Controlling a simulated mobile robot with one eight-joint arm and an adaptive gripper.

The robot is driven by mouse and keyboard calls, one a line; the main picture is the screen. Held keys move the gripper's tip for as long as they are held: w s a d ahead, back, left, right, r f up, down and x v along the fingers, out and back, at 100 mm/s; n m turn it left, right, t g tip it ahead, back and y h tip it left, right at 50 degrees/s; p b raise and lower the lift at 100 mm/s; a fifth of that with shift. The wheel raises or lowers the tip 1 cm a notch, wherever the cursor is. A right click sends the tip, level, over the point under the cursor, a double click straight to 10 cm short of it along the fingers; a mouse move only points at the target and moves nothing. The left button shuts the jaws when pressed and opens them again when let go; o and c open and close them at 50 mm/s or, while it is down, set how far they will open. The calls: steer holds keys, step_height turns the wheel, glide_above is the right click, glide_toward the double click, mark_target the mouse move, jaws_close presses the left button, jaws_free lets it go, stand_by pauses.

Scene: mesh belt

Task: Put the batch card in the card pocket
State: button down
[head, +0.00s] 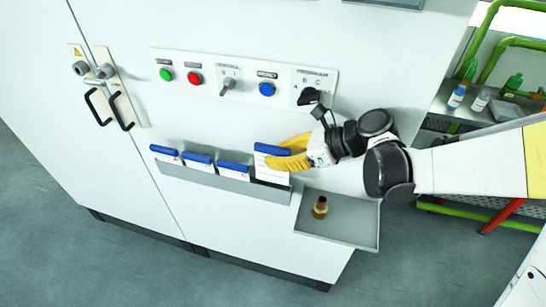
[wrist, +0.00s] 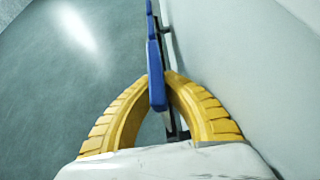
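A white batch card with a blue top edge (head: 272,165) stands at the right end of the grey card pocket (head: 205,179) on the machine front. It sits higher than the other cards, and its lower edge is at or behind the pocket's front wall. I cannot tell how deep it reaches. My gripper (head: 275,156) comes from the right, with its yellow fingers at the card's blue top. In the wrist view, the fingers (wrist: 159,82) close on both sides of the card's blue edge (wrist: 157,88), seen end-on.
Several other blue-topped cards (head: 198,160) stand in the pocket to the left. A control panel (head: 245,78) with buttons and knobs is above. A grey tray (head: 345,233) holding a small brown-and-yellow object (head: 320,208) is below right. A shelf with bottles (head: 457,97) stands right.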

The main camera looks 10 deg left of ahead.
mark_target(263, 179)
steer(key=shift+f+b, duration=3.4)
steer(key=shift+f, duration=0.45)
steer(key=c, duration=1.5)
jaws_free()
steer(key=shift+c, duration=0.2)
steer(key=shift+r, duration=0.1)
steer(key=v, duration=1.2)
steer(key=shift+s+r, duration=0.1)
steer(key=shift+s, duration=0.05)
